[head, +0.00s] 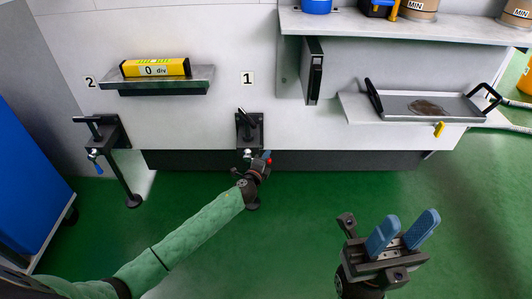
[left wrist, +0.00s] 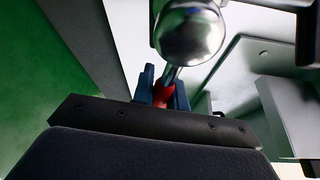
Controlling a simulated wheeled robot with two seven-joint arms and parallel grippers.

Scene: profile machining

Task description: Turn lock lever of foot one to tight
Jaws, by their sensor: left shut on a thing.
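Foot one is the dark bracket (head: 249,130) below the label "1" (head: 247,78), with a T-handle on top. My left gripper (head: 265,158) is at the lower part of this bracket. In the left wrist view its blue fingers (left wrist: 163,92) are shut on the red lock lever (left wrist: 161,97). The lever's metal stem runs up to a shiny round knob (left wrist: 190,36). The red lever also shows small beside the fingers in the head view (head: 269,161). My wrist hides most of the foot's lower post. My right gripper (head: 402,232) is open and empty at the lower right.
Foot two (head: 108,130), with a blue lever (head: 98,168), stands at the left. A yellow level (head: 155,67) reading "0 div" lies on a ledge (head: 200,77). A tray (head: 430,106) and upper shelf (head: 400,26) are at the right. Green floor (head: 310,220) is clear.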

